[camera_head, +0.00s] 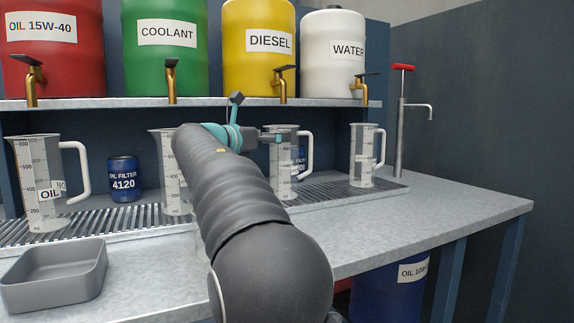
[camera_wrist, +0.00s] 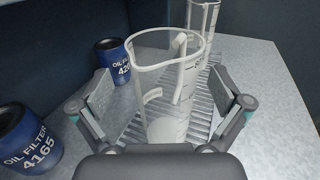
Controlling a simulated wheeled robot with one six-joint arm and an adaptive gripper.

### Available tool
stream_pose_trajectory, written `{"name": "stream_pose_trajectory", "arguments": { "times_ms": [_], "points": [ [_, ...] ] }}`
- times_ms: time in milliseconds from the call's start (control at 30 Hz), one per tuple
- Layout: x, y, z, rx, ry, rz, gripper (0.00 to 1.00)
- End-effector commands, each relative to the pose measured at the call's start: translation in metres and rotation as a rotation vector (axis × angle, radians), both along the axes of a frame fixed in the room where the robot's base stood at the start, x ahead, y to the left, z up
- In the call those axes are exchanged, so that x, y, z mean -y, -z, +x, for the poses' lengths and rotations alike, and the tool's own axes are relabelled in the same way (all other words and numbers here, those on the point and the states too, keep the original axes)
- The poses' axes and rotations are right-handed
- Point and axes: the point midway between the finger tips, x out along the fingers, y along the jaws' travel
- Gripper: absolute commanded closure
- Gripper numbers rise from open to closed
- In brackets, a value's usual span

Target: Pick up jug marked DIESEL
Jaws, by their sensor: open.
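A clear measuring jug (camera_head: 283,172) with a pale handle on its right stands upright on the slatted drip tray, below the tap of the yellow DIESEL drum (camera_head: 259,45). No DIESEL marking on this jug is readable. In the wrist view the jug (camera_wrist: 148,85) stands between the two spread fingers of my gripper (camera_wrist: 160,98), with its handle on the far side. In the head view my gripper (camera_head: 268,136) is at the jug's upper left side, open. I cannot tell whether a finger touches it. My arm hides part of the scene left of it.
Another jug (camera_head: 367,155) stands to the right, an OIL jug (camera_head: 40,185) at far left, and one (camera_head: 166,165) partly behind my arm. Blue oil filter cans (camera_wrist: 25,137) (camera_wrist: 112,60) stand left in the wrist view. A grey bin (camera_head: 55,277) sits front left.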

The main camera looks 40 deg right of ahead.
Motion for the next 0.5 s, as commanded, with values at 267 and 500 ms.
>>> {"name": "stream_pose_trajectory", "arguments": {
  "times_ms": [267, 500],
  "points": [
    [0.021, 0.004, -0.001, 0.0, 0.004, 0.0, 0.0],
    [0.052, 0.006, 0.002, 0.0, 0.004, -0.001, 0.0]
  ]
}}
